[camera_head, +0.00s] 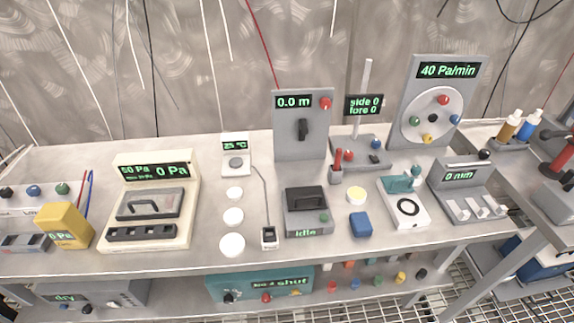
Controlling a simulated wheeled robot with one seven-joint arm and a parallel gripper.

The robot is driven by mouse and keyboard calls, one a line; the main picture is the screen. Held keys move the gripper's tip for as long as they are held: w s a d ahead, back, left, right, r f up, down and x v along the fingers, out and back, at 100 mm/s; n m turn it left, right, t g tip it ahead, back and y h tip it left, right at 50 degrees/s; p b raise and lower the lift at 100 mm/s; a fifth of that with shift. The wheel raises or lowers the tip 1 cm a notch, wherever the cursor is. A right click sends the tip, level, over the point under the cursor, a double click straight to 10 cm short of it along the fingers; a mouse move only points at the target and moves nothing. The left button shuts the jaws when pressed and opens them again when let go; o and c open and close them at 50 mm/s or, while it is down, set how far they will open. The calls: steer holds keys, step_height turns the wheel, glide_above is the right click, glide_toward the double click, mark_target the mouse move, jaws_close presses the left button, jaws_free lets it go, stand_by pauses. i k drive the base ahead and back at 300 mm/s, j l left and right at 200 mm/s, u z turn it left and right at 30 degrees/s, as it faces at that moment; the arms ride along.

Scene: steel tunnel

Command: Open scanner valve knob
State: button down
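No label reading "scanner valve" is legible, so I cannot tell for certain which knob is meant. A teal box (240,286) on the lower shelf has a display ending in "shut". A black knob (228,297) and a red knob (266,297) are on its front. The table edge overhangs this box. A grey panel (405,100) at the back right has a round dial with several coloured knobs and a "40 Pa/min" display. My gripper is not in view.
The steel table (330,250) holds a cream "0 Pa" unit (180,213), a yellow box (68,226), a "0.0 m" panel (290,135), an "idle" device (307,220) and a blue block (361,224). Small coloured knobs and a grey "dry" box (125,292) occupy the lower shelf.

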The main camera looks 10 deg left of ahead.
mark_target(265, 298)
steer(key=u, duration=0.75)
